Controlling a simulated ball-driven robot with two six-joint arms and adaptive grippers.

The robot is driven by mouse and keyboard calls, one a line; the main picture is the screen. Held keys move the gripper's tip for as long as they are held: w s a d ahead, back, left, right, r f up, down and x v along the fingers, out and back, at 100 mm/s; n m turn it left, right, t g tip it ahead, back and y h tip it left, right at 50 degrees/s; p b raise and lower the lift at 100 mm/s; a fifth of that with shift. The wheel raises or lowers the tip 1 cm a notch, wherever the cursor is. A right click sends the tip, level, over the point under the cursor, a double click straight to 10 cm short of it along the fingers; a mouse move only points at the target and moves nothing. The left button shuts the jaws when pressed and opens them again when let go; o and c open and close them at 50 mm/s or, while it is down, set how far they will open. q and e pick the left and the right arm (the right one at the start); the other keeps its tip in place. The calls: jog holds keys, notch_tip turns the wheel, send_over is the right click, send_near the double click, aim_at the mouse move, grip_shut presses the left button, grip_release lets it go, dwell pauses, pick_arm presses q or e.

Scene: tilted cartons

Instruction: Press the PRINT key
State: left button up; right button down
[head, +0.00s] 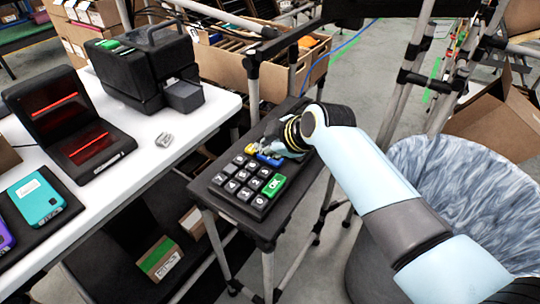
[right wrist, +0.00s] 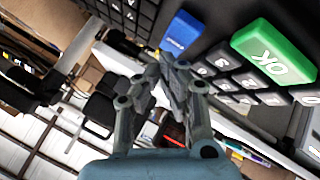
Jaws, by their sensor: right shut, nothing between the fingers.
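A dark keypad (head: 222,186) with several grey number keys lies on a small black stand. A blue key (head: 268,159) sits beyond the number keys, partly hidden by my right gripper; it also shows in the right wrist view (right wrist: 182,32). Its white lettering is too small to read surely, but it may be the PRINT key. My right gripper (head: 279,152) is over the far end of the keypad. In the right wrist view its fingers (right wrist: 173,62) are shut and empty, close beside the blue key; I cannot tell if they touch it. My left gripper is out of view.
A white table (head: 135,178) at left holds a black printer-like machine (head: 145,70), a red-lit scanner (head: 70,120) and a teal device (head: 37,200). A carton (head: 230,68) stands behind.

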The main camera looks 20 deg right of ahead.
aim_at(268, 158)
jog(key=shift+f, duration=0.35)
jog(key=shift+f+b, duration=0.3)
jog(key=shift+f, duration=0.15)
dwell(0.5)
jog(key=shift+r, duration=0.15)
jog(key=shift+r+p, duration=0.7)
jog(key=shift+p, duration=0.25)
notch_tip(268, 158, up, 5)
jog(key=p, duration=0.5)
jog(key=shift+r, duration=0.1)
dwell(0.4)
